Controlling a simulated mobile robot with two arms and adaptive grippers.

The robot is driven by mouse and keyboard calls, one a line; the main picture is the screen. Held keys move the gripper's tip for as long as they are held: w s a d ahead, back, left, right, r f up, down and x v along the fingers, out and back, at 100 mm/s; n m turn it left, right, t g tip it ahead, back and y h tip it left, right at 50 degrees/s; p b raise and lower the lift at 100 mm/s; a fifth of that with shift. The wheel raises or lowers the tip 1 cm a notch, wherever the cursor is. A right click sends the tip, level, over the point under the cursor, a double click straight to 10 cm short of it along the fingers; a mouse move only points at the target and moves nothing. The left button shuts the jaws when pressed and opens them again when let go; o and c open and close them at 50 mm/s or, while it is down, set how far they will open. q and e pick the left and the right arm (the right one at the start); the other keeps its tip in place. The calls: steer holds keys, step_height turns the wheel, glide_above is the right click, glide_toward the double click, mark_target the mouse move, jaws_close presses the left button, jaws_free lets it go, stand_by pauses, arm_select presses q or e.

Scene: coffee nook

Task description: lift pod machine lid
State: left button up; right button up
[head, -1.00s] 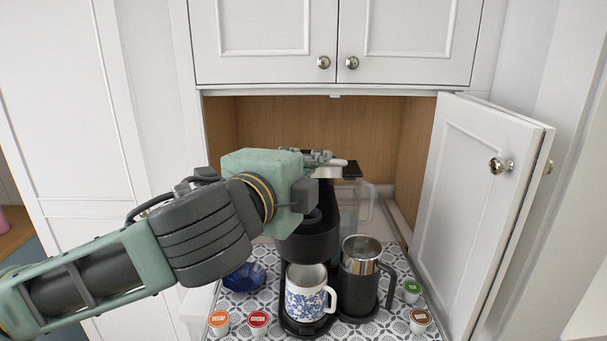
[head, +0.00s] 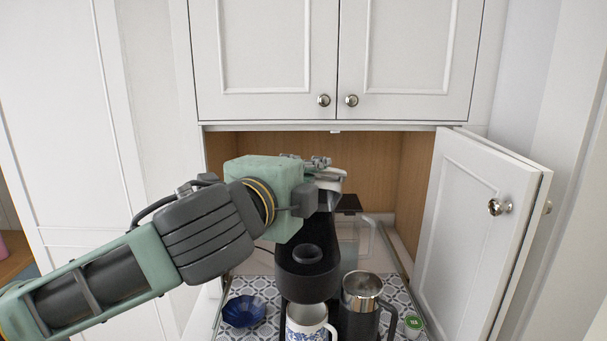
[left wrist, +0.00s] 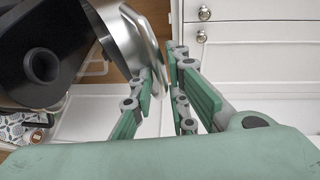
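The black pod machine (head: 307,283) stands on the patterned mat, its round pod opening (head: 307,253) uncovered. The opening also shows in the left wrist view (left wrist: 42,66). The lid (left wrist: 132,42), dark with a silver edge, is tilted up at the back of the machine. In the head view the lid (head: 328,198) is partly hidden by my left gripper (head: 328,175). In the left wrist view the fingers of that gripper (left wrist: 165,98) are apart, with the lid's silver edge reaching between them. Contact is not clear. My right gripper is not in view.
A blue-patterned mug (head: 305,325) stands under the spout. A dark steel jug (head: 360,300) is close on the right, with a green pod (head: 413,322) beyond. A blue bowl (head: 243,311) is at left. The open cabinet door (head: 480,220) bounds the right side.

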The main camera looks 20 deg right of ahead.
arm_select(q)
steer(key=shift+o, duration=1.2)
steer(key=shift+f, duration=0.1)
steer(key=v, duration=1.2)
steer(key=shift+s, duration=0.1)
